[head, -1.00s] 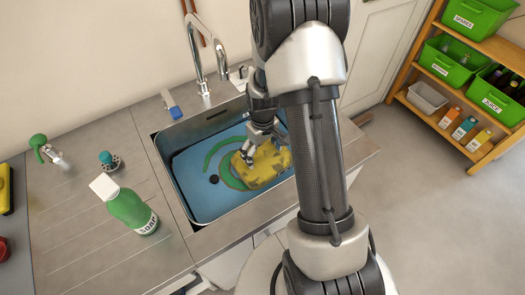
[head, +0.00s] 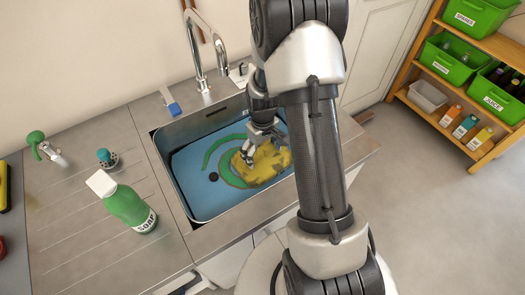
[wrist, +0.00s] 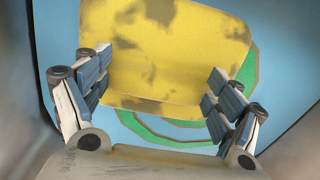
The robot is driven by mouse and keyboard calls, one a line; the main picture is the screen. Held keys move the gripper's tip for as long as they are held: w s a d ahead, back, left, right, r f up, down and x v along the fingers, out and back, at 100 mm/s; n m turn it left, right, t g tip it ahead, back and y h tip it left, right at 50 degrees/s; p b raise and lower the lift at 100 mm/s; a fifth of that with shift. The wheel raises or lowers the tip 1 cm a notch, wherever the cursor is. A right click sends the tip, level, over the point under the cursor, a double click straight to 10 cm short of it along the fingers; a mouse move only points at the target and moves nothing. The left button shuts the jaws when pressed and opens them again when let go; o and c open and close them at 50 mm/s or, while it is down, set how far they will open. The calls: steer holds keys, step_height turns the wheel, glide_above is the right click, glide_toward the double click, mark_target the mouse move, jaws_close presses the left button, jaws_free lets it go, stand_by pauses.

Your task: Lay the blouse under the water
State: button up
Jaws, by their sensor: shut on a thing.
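The blouse (head: 268,164) is a yellow cloth with brown stains. It lies low in the sink basin (head: 188,206), over its right part. My gripper (head: 247,156) reaches down into the basin and is shut on the blouse. In the wrist view the blouse (wrist: 180,50) spans the space between the two fingers of my gripper (wrist: 160,66). The basin's inside is blue with a green ring, partly covered by the blouse. I cannot tell where the water surface lies. My arm hides the basin's right side.
A curved tap (head: 202,62) stands behind the basin. A green soap bottle (head: 127,206) and a small teal-topped item (head: 106,158) stand on the drainboard at left. A blue-and-white item (head: 172,103) lies at the rear rim. Shelves with green bins (head: 447,60) stand at right.

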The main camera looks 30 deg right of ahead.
steer(key=shift+f, duration=0.1)
steer(key=o, duration=1.4)
step_height(320, 180, up, 12)
step_height(320, 180, up, 6)
glide_above(262, 157)
steer(key=s+a, duration=0.2)
steer(key=s+a+r+t, duration=0.2)
steer(key=s+a+r, duration=0.35)
steer(key=r, duration=0.25)
steer(key=s+a+r+t, duration=0.1)
steer(key=s, duration=0.3)
steer(key=s+a+r+m, duration=0.1)
steer(key=s+a, duration=0.1)
steer(key=s, duration=0.2)
steer(key=s+a+r+t, duration=0.1)
steer(key=s+r, duration=0.1)
steer(key=s, duration=0.2)
steer(key=shift+s+a+r+t, duration=0.1)
steer(key=shift+a+t, duration=0.2)
steer(key=shift+a, duration=0.05)
